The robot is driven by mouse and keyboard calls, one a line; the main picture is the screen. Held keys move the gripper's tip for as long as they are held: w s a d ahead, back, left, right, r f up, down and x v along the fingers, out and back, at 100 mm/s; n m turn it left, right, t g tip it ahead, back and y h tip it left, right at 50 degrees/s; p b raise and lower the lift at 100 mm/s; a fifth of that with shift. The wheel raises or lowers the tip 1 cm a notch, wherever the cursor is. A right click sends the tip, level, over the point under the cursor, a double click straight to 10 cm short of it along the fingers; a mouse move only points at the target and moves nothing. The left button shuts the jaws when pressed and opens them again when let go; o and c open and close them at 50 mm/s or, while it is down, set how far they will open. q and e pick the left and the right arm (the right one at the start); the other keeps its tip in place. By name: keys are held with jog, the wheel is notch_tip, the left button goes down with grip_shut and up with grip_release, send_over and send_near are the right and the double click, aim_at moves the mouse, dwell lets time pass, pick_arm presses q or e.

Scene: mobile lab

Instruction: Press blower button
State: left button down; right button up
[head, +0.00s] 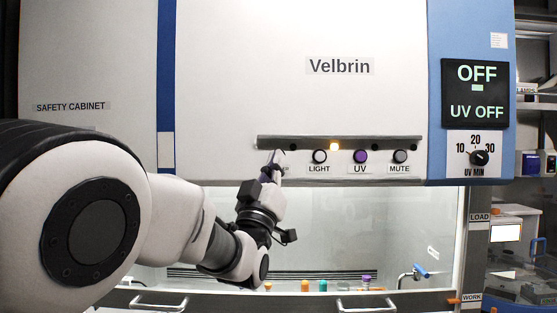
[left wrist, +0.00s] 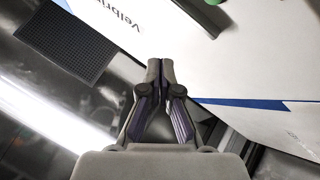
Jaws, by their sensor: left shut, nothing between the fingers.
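The safety cabinet front (head: 240,60) carries a dark button strip (head: 300,142) with buttons labelled LIGHT (head: 320,157), UV (head: 360,156) and MUTE (head: 400,157). My right gripper is not in view.
An amber lamp (head: 334,146) glows on the strip. The display (head: 476,92) reads OFF and UV OFF, above a UV MIN dial (head: 479,158). Below, the glass sash (head: 370,225) shows coloured caps inside. A dark mesh panel (left wrist: 66,40) shows in the left wrist view.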

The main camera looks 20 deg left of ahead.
pick_arm(q)
jog(key=w+a+p, duration=0.2)
jog(key=w+p, duration=0.2)
jog(key=w, duration=0.4)
jog(key=shift+w+a+p, duration=0.2)
jog(key=shift+a+p, duration=0.05)
jog(key=shift+p, duration=0.15)
jog(key=shift+w, duration=0.15)
dwell(1.0)
jog(key=shift+w+a, duration=0.1)
jog(key=shift+w, duration=0.15)
